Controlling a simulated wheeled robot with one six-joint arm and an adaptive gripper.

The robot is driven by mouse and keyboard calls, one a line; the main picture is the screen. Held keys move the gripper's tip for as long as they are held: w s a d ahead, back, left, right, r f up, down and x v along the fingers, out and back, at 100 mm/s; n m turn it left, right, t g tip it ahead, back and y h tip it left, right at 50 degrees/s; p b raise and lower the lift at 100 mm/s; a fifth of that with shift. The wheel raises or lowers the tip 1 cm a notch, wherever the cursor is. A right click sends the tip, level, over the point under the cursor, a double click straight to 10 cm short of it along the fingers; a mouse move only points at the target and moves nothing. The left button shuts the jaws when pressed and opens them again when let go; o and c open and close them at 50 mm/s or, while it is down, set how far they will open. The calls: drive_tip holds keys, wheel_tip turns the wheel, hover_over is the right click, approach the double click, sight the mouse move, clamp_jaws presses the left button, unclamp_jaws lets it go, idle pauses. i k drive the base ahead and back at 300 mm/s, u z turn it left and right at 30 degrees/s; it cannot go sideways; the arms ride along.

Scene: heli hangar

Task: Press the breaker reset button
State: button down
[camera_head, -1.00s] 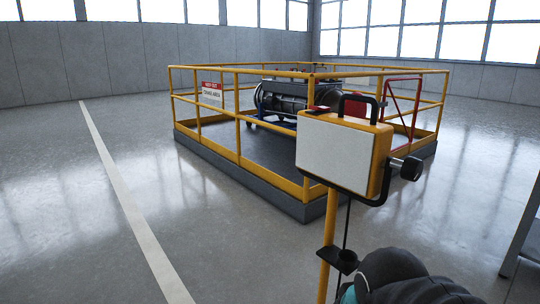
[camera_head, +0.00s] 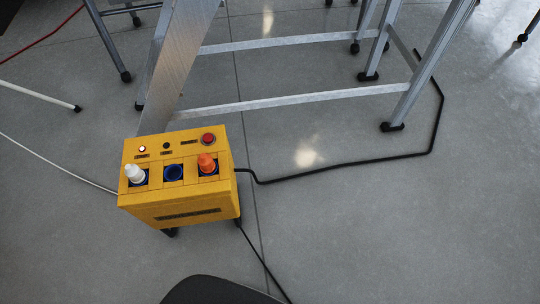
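A yellow power box (camera_head: 178,214) stands on the floor left of centre. Its top panel carries a red round button (camera_head: 208,138) at the right, a small dark button or knob (camera_head: 166,146) in the middle and a small white light or button (camera_head: 142,149) at the left. The labels are too small to read, so I cannot tell which one is the breaker reset. Below them are blue sockets: a white plug (camera_head: 135,173) at left, an empty socket (camera_head: 173,173) in the middle and an orange plug (camera_head: 207,163) at right. My gripper is not in view.
A metal ladder or stand (camera_head: 290,97) rises right behind the box. A black cable (camera_head: 340,164) runs right along the floor; a white cable (camera_head: 55,164) runs left. Wheeled legs stand at the upper left. The floor at right is clear.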

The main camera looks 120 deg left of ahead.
sight(208, 137)
drive_tip(key=u, duration=4.65)
